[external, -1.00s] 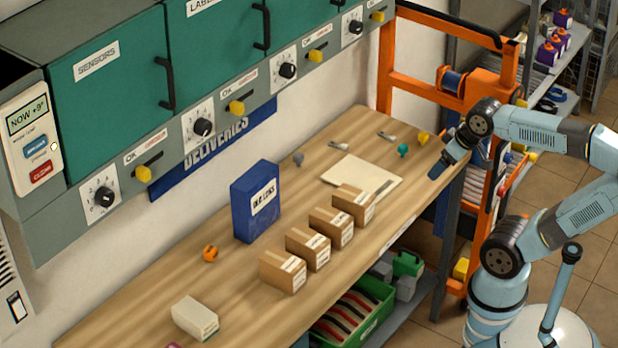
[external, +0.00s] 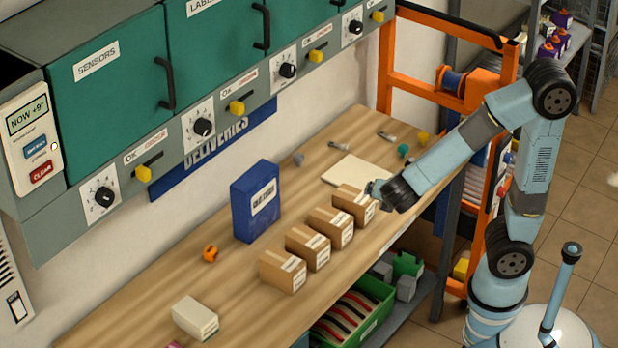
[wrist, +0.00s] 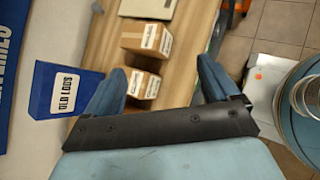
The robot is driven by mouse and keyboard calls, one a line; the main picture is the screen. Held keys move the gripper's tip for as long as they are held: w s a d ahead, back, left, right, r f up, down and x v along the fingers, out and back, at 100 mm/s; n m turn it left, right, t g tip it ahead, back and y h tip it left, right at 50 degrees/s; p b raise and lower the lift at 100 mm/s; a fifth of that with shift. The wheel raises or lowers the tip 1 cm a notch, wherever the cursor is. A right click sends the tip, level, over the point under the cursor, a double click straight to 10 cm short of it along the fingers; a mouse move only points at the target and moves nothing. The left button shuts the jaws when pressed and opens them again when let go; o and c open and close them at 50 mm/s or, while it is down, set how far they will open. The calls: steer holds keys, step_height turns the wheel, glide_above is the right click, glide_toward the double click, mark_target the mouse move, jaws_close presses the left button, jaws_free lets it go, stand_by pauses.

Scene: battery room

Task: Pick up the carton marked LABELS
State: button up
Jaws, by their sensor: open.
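Several small brown cardboard cartons with white labels stand in a row along the bench's front. The right-end carton (external: 353,204) is beside my gripper (external: 373,190); the others are the third carton (external: 330,227), the second carton (external: 308,247) and the left-end carton (external: 283,271). Their print is too small to read, so I cannot tell which says LABELS. In the wrist view my gripper (wrist: 160,72) is open and empty. Two cartons show there, a farther carton (wrist: 147,38) and a nearer carton (wrist: 140,83) between the blue fingers. My wrist hides what lies below them.
A dark blue box marked OLD LOGS (external: 255,202) stands behind the cartons. A cream folder (external: 346,169) lies beyond the right-end carton. An orange item (external: 210,253) and a white box (external: 195,318) lie to the left. Wall cabinets (external: 110,85) overhang the back.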

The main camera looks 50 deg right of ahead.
steer(key=w+a+f+n+t+y, duration=0.1)
steer(key=w+a+f+n+t, duration=0.2)
steer(key=a+n, duration=0.55)
steer(key=n+t+y, duration=0.3)
steer(key=n, duration=0.3)
glide_toward(312, 241)
steer(key=shift+x, duration=5)
steer(key=c, duration=0.9)
